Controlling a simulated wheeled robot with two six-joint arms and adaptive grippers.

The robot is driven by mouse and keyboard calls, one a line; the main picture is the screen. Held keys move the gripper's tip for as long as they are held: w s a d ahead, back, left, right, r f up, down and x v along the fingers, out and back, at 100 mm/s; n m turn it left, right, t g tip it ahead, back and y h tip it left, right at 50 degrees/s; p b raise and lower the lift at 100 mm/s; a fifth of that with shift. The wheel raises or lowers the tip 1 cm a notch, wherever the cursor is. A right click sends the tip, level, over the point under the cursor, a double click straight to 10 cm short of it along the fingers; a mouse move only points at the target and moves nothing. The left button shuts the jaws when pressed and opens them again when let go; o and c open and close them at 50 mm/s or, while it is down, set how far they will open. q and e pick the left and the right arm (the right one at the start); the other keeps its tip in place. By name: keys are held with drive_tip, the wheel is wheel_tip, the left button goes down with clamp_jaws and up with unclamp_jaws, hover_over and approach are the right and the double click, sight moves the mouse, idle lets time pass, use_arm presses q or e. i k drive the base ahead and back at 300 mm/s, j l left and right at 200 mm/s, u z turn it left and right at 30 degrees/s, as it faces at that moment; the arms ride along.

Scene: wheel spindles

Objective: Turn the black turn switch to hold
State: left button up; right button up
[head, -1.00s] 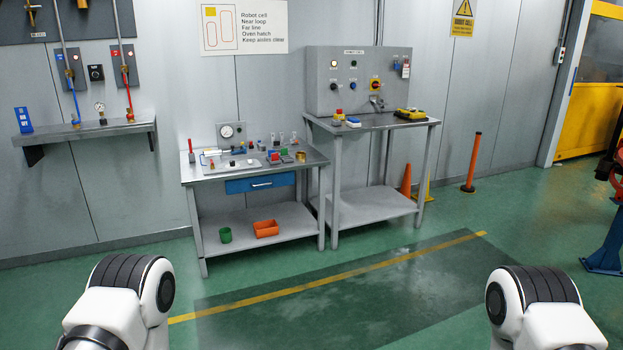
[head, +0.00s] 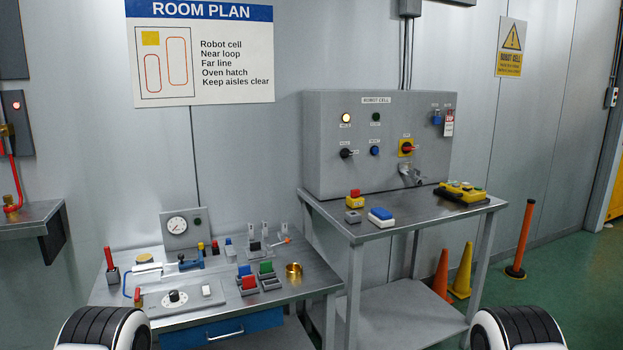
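A black turn switch (head: 346,153) sits on the lower left of the grey ROBOT CELL panel (head: 325,180). A pale handle or pointer seems to stick out to its right; the small labels around it are too blurred to read. Another black knob (head: 174,296) is on a grey plate on the lower bench at left. Neither of my grippers is in view; only rounded white and black parts of my arms show at the bottom corners, well short of the panel.
The panel also bears a blue knob (head: 374,151), a red-yellow rotary switch (head: 406,148) and lamps. Its table (head: 410,218) holds a red-yellow button box (head: 355,199), a blue-topped box (head: 381,217) and a yellow pendant (head: 462,192). Cones (head: 461,272) stand at right.

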sight(345, 153)
drive_tip(key=i+l+z, duration=0.15)
drive_tip(key=i, duration=0.35)
drive_tip(key=i+l+z, duration=0.1)
drive_tip(key=i+l, duration=0.15)
drive_tip(key=i, duration=0.3)
